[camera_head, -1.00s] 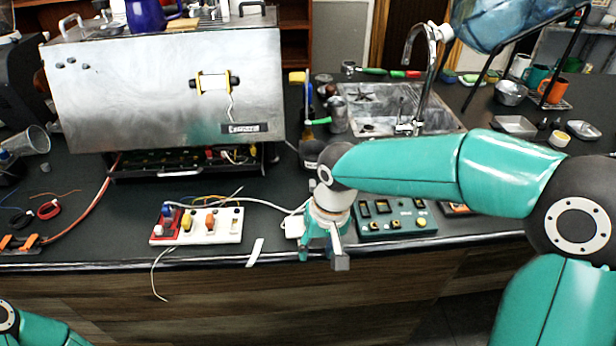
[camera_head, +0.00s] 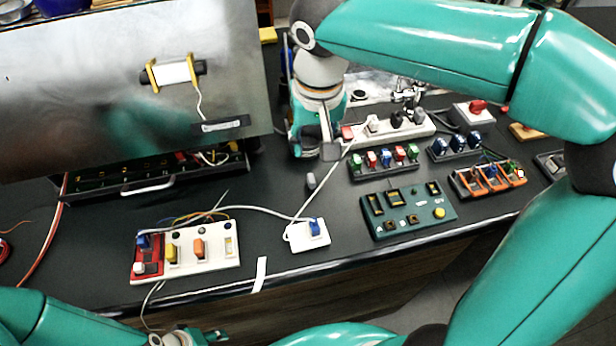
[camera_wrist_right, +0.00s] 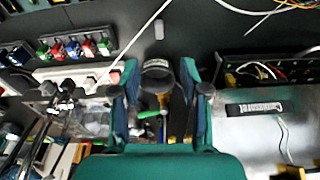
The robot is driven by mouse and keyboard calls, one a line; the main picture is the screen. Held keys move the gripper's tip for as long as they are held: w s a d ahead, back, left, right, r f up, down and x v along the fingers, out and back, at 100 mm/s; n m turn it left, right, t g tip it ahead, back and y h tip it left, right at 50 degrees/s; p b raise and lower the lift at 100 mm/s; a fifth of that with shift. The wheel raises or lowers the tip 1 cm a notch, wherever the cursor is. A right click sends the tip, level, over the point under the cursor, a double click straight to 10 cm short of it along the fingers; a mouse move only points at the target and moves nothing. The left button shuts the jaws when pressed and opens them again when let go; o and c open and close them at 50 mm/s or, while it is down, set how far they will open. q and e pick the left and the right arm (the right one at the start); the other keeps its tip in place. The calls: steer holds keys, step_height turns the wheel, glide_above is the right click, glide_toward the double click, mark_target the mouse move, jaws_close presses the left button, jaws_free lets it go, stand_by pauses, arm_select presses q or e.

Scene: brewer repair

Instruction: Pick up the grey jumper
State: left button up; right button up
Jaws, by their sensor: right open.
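A small grey piece (camera_head: 311,181), which looks like the grey jumper, lies loose on the black worktop. In the right wrist view it shows as a small grey block (camera_wrist_right: 158,29) near the top, beyond the fingertips. My right gripper (camera_head: 318,150) is above the worktop, just behind the grey piece in the head view, and apart from it. In the right wrist view its two fingers (camera_wrist_right: 160,78) are spread with nothing held between them. My left arm shows along the bottom of the head view; the state of its gripper there is not clear.
A white block with a blue plug (camera_head: 309,236) and a green panel (camera_head: 408,209) are nearby. Jumper racks (camera_head: 385,160) stand to the right. A white board with coloured jumpers (camera_head: 185,253) lies left, before the metal brewer (camera_head: 120,90). A white cable crosses close to the grey piece.

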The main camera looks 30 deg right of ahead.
glide_above(311, 178)
steer(key=s, duration=0.1)
step_height(311, 178, down, 9)
steer(key=shift+s+a+r, duration=0.1)
steer(key=shift+s+a, duration=0.05)
steer(key=f, duration=0.2)
steer(key=w+f+p, duration=0.1)
steer(key=f, duration=0.2)
jaws_close()
